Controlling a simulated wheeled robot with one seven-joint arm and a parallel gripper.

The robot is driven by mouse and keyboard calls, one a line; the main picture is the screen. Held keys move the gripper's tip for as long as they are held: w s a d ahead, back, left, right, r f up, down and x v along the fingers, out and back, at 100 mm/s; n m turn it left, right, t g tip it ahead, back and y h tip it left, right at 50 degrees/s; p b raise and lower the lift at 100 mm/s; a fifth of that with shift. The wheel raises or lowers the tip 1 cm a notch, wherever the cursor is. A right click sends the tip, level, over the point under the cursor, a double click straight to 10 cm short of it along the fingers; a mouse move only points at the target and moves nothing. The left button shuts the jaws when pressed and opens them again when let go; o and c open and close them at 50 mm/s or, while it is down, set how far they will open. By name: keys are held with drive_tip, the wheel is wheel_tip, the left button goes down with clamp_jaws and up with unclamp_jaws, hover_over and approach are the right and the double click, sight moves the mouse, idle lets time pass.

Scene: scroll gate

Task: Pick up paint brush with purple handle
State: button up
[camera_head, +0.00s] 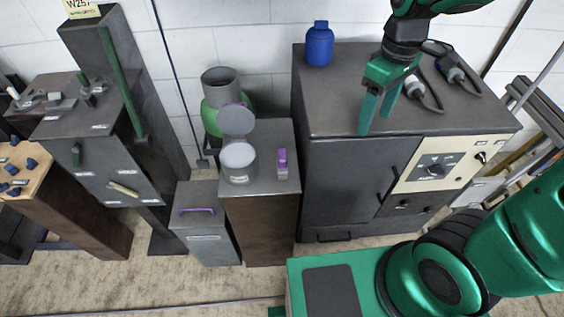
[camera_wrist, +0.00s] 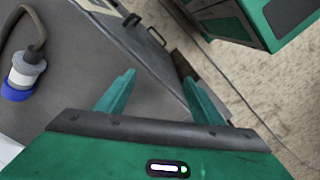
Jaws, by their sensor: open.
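The paint brush with the purple handle (camera_head: 282,158) is on top of the narrow grey-topped cabinet (camera_head: 262,183) in the head view. Its purple end points to the back and its greyish end to the front. My gripper (camera_head: 374,124) is open and empty, to the right of the brush and higher, above the wide dark cabinet. The open fingers also show in the wrist view (camera_wrist: 158,80), where the brush is not in view.
A grey can (camera_head: 239,163) with its round lid raised stands left of the brush. The wide dark cabinet (camera_head: 345,95) holds a blue bottle (camera_head: 319,45) and blue-ended plugs with cables (camera_head: 452,72). A low bin with a purple handle (camera_head: 200,225) stands left.

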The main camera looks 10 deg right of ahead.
sight(282, 154)
drive_tip(key=w+a+f+n, duration=0.1)
drive_tip(key=a+n, duration=0.1)
drive_tip(key=a, duration=0.2)
drive_tip(key=w+a+f+n, duration=0.1)
drive_tip(key=a+n, duration=0.1)
drive_tip(key=a, duration=0.2)
drive_tip(key=w+a+f+n, duration=0.1)
drive_tip(key=a+n, duration=0.1)
drive_tip(key=a, duration=0.2)
drive_tip(key=shift+w+a, duration=0.3)
drive_tip(key=a+f+n, duration=0.1)
drive_tip(key=a, duration=0.1)
drive_tip(key=a+f+n, duration=0.1)
drive_tip(key=a+n, duration=0.1)
drive_tip(key=a, duration=0.1)
drive_tip(key=a+f+n, duration=0.1)
drive_tip(key=a, duration=0.2)
drive_tip(key=shift+a, duration=0.2)
wheel_tip(282, 154, down, 10)
drive_tip(key=shift+s+d+f, duration=0.1)
drive_tip(key=c, duration=0.8)
